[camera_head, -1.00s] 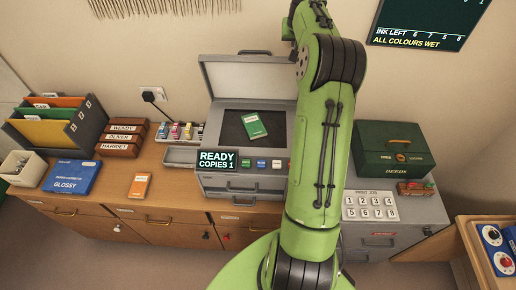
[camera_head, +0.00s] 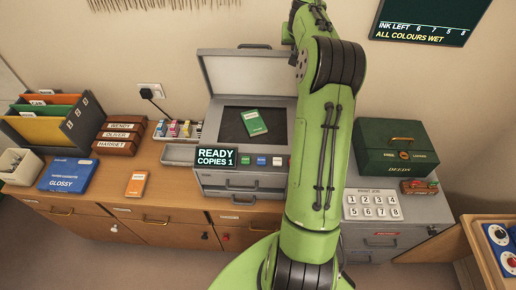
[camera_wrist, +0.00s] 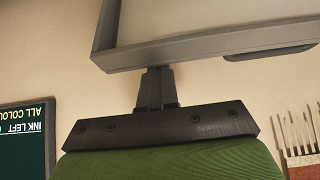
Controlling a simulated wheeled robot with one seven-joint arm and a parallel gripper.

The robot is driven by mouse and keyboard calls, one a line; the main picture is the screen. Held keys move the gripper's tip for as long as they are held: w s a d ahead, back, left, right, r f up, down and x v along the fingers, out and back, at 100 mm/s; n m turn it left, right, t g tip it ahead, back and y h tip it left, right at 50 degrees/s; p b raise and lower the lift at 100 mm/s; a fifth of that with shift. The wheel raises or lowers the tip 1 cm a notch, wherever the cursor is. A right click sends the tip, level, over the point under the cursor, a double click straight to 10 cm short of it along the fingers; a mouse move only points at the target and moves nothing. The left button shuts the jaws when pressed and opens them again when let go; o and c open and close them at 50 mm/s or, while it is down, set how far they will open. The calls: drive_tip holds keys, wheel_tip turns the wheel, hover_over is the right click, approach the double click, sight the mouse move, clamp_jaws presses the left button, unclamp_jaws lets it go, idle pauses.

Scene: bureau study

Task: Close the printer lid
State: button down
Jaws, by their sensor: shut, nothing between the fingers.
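The printer (camera_head: 242,182) stands on the wooden desk with its grey lid (camera_head: 222,77) raised, leaning back near the wall. A green booklet (camera_head: 254,122) lies on the dark glass (camera_head: 232,125). My green arm covers the right side of the printer and lid in the head view, and my gripper cannot be made out there. In the wrist view my gripper (camera_wrist: 157,85) is shut and empty. The lid's grey edge (camera_wrist: 190,45) shows just beyond its fingertips; whether they touch cannot be told.
A small-parts tray (camera_head: 178,153) sits left of the printer, with wooden name boxes (camera_head: 122,135) and a blue glossy box (camera_head: 68,175) further left. A green deed box (camera_head: 393,148) stands right of my arm. A wall screen (camera_head: 420,22) hangs upper right.

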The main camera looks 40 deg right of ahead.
drive_tip(key=shift+f+b, duration=0.75)
drive_tip(key=shift+f, duration=0.35)
drive_tip(key=s+a+b, duration=0.1)
drive_tip(key=b, duration=0.1)
drive_tip(key=s+b, duration=0.1)
drive_tip(key=b, duration=0.1)
drive_tip(key=shift+s+a+f, duration=0.15)
drive_tip(key=shift+a+f, duration=0.2)
drive_tip(key=shift+a, duration=0.05)
drive_tip(key=w+d+r+p+v, duration=0.1)
drive_tip(key=p+v, duration=0.2)
drive_tip(key=v, duration=0.5)
drive_tip(key=shift+r, duration=0.3)
drive_tip(key=shift+a, duration=0.1)
idle(0.3)
